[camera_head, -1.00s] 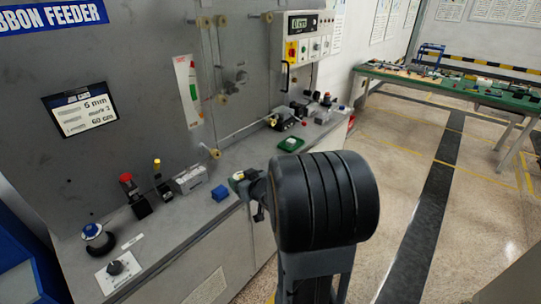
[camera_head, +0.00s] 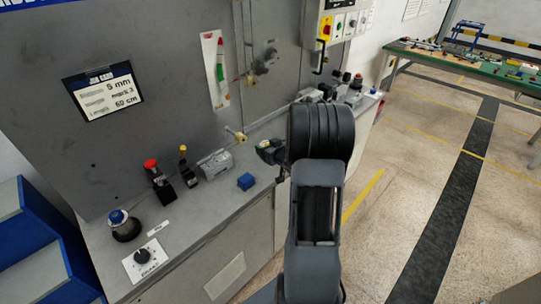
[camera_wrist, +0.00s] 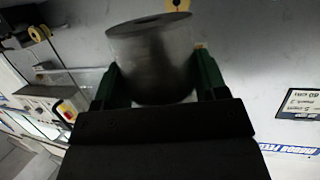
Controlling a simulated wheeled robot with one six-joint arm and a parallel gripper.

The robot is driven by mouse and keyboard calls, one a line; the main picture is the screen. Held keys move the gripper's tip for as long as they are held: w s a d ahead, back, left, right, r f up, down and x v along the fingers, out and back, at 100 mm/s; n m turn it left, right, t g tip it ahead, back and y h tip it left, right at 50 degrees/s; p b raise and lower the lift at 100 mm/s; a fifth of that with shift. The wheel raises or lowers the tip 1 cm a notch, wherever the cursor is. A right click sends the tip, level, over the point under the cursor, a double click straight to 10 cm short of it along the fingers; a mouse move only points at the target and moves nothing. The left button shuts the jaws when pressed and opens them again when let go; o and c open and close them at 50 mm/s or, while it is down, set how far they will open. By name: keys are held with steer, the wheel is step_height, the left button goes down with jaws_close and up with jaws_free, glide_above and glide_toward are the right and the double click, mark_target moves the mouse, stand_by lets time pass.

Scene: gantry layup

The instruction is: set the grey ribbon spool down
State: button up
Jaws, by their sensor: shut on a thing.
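The grey ribbon spool (camera_wrist: 150,65) is a plain grey cylinder with a dark hole in its end face. In the wrist view it sits between the two green fingers of my gripper (camera_wrist: 154,80), which are shut on it. In the head view my gripper (camera_head: 268,151) is at the right part of the grey bench (camera_head: 205,222), partly covered by my own arm. The spool cannot be made out there, and I cannot tell whether it touches the bench.
The upright grey panel (camera_head: 165,100) rises behind. Blue steps (camera_head: 40,245) are at the left. The floor at right is clear.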

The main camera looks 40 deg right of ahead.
steer(key=d+f, duration=0.1)
steer(key=w+d+f, duration=0.1)
steer(key=f, duration=0.1)
steer(key=w+d+f, duration=0.1)
steer(key=shift+w+f, duration=0.2)
steer(key=shift+f, duration=0.15)
step_height(320, 180, down, 3)
steer(key=shift+w+d+r+p, duration=0.1)
steer(key=shift+w+p, duration=0.05)
steer(key=shift+p, duration=0.45)
steer(key=shift+f, duration=0.35)
steer(key=shift+f, duration=0.15)
steer(key=o, duration=1.2)
